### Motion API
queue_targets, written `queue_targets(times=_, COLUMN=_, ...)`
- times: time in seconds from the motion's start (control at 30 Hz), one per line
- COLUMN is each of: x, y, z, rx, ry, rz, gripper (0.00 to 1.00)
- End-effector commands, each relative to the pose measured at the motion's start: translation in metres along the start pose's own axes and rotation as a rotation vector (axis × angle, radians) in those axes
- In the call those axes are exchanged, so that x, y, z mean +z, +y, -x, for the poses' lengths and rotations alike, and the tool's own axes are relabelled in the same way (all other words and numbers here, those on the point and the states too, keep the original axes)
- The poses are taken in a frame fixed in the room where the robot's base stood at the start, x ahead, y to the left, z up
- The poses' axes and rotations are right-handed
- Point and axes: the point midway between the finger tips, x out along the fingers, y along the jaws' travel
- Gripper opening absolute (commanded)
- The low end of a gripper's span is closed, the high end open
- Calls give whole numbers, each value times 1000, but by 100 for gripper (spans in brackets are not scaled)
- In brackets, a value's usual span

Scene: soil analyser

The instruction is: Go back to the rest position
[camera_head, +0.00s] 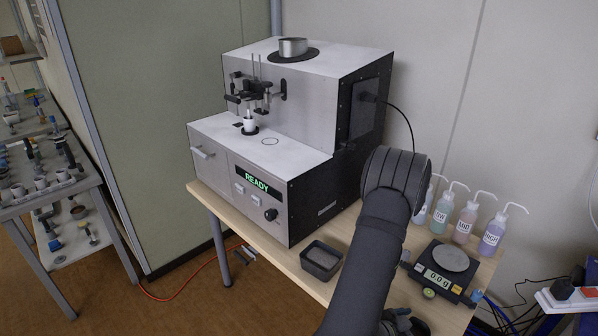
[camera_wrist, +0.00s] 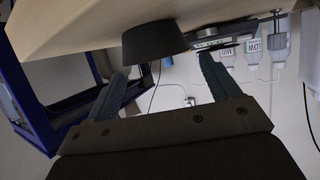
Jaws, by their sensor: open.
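My gripper (camera_wrist: 160,64) is open in the wrist view, its two dark fingers spread with nothing held between them. The wrist view looks upside down, with the table at the top. A dark tapered tub (camera_wrist: 154,42) appears beyond the fingertips, apart from them as far as I can tell. In the head view my dark arm rises from the bottom edge to a thick rounded joint in front of the bench.
A black square tray (camera_head: 321,262) sits at the bench's front edge, left of my arm. A scale (camera_head: 440,272) reading 0.0 g and several wash bottles (camera_head: 466,218) stand to its right. A cluttered side table (camera_head: 50,192) is at far left.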

Motion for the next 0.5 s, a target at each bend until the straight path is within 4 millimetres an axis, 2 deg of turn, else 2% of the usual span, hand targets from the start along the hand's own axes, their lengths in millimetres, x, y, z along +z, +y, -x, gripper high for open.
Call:
queue_targets(times=0.17, x=-19, y=2, z=8, rx=0, ry=2, rz=-2, gripper=81)
queue_targets(times=0.2, x=-21, y=11, z=10, rx=4, ry=0, rz=-2, gripper=81)
queue_targets(times=0.5, x=-43, y=52, z=22, rx=4, ry=0, rz=-3, gripper=81)
